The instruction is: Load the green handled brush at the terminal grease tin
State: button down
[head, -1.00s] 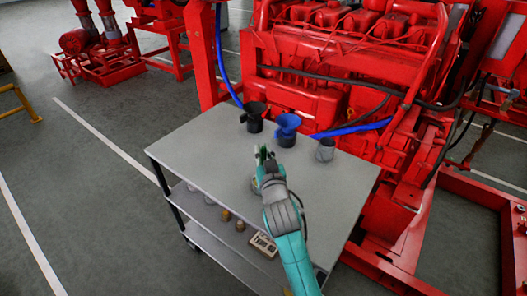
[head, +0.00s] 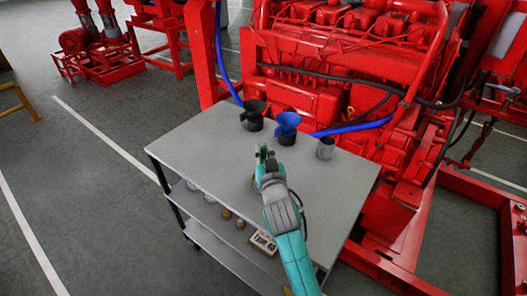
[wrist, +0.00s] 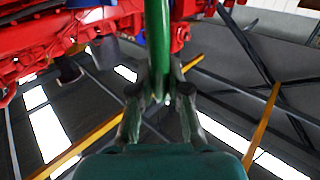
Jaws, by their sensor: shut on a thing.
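My gripper (head: 265,160) is over the middle of the grey trolley top (head: 215,150). It is shut on the green handle of the brush (wrist: 158,50); the handle runs up out of the frame in the wrist view. In the head view only a small green bit of the brush (head: 263,149) shows at my fingertips, and its bristles cannot be made out. A small round tin (head: 254,184) stands on the trolley top beside my gripper, mostly hidden behind it. I cannot read any label, so I cannot tell if it is the terminal grease tin.
A black flared container (head: 253,115), a blue one (head: 287,128) and a grey metal cup (head: 325,149) stand along the trolley's far edge. The red engine (head: 340,70) is close behind them. A box and small items lie on the lower shelf. The trolley top's left part is clear.

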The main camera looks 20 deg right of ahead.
jog(key=shift+r, duration=3.45)
jog(key=shift+s+d, duration=0.1)
